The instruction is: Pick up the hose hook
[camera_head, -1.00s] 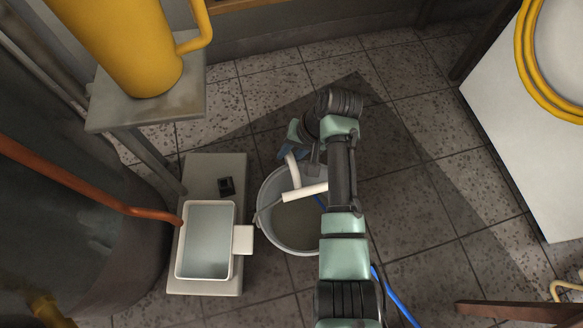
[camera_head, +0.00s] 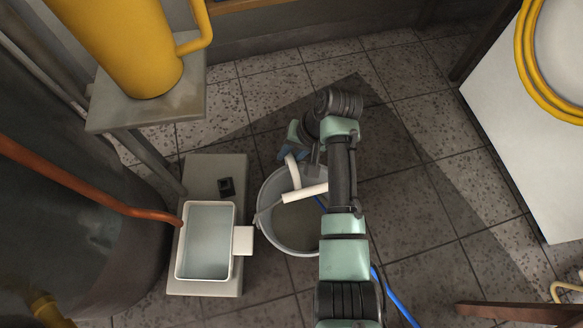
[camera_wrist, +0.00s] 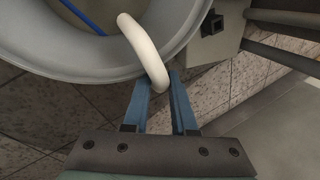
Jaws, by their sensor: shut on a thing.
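The hose hook appears to be the white curved piece (camera_wrist: 150,45) by the bucket rim in the wrist view. It also shows as a short white bar (camera_head: 293,172) over the bucket's far rim in the head view. My gripper (camera_wrist: 161,82), with blue fingers, is shut on the lower end of this hook. In the head view my gripper (camera_head: 289,154) is just beyond the bucket, partly hidden by my wrist. I cannot tell whether the hook touches the rim.
A grey bucket (camera_head: 268,232) stands below my arm, with a white bar across it. Left of it, a low bench (camera_head: 215,169) carries a white basin (camera_head: 235,212) and a small black block (camera_head: 226,187). A yellow jug (camera_head: 125,50) stands on a higher stand. Open tiled floor lies right.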

